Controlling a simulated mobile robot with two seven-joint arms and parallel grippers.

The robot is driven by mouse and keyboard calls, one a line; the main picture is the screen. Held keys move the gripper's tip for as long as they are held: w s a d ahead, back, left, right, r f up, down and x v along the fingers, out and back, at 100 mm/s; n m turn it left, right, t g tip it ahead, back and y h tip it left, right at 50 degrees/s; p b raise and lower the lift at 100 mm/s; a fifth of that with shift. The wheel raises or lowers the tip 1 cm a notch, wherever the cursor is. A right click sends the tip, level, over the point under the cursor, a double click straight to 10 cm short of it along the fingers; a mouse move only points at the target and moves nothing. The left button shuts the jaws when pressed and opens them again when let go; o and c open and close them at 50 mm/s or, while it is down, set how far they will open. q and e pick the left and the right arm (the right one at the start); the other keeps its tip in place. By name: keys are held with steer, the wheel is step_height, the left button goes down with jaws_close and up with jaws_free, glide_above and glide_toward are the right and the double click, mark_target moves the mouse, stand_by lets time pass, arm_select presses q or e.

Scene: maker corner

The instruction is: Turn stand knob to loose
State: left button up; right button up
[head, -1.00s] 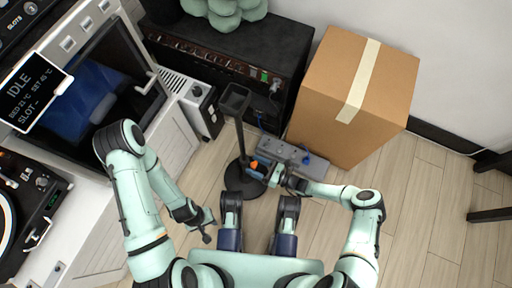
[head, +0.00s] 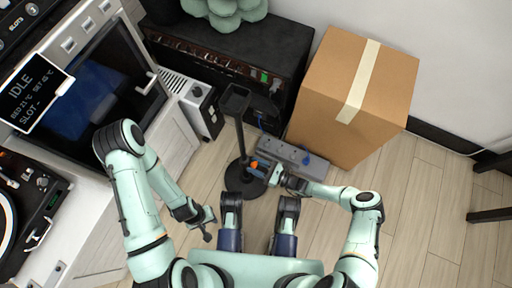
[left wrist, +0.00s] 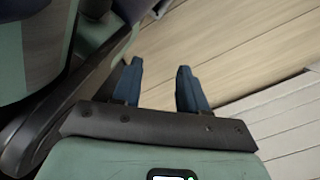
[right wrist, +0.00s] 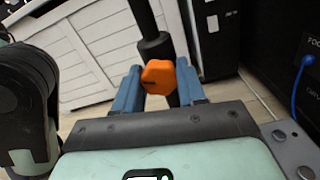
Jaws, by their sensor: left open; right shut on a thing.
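The black stand (head: 240,135) stands upright on the floor on a round base, with a square black holder on top. Its orange knob (right wrist: 158,77) sits on the pole below a black collar, in the right wrist view. My right gripper (right wrist: 158,88) is shut on the knob, one blue finger on each side of it; in the head view the knob is a small orange spot (head: 254,165). My left gripper (left wrist: 158,82) is open and empty, above bare floor and away from the stand; in the head view it hangs at lower left.
A cardboard box (head: 340,110) stands right of the stand. A grey power strip (head: 290,152) with a blue plug lies by the right gripper. A black amplifier (head: 235,60) is behind, and a white cabinet (head: 175,150) is at left.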

arm_select(q)
steer(key=shift+w+d+r+t+p, duration=0.1)
steer(key=shift+w+r+t+p, duration=0.1)
steer(key=shift+w, duration=0.3)
steer(key=shift+w+r+t+p, duration=0.2)
steer(key=shift+w, duration=0.25)
arm_select(e)
steer(key=n, duration=0.4)
steer(key=shift+f+n, duration=0.1)
steer(key=shift+n, duration=0.5)
steer(key=o, duration=1.1)
steer(key=shift+c, duration=0.2)
steer(key=shift+d, duration=0.15)
arm_select(q)
steer(key=shift+t, duration=0.6)
steer(key=shift+w+d+r+p, duration=0.15)
steer(key=shift+w+r+p, duration=0.35)
steer(key=shift+w, duration=0.35)
steer(key=shift+w+d+r+p, duration=0.1)
steer(key=shift+w+r+p, duration=0.3)
steer(key=shift+w+r, duration=0.35)
arm_select(e)
steer(key=v, duration=1.3)
arm_select(q)
steer(key=shift+w+f, duration=0.1)
steer(key=shift+f, duration=0.05)
arm_select(e)
steer(key=shift+d, duration=0.1)
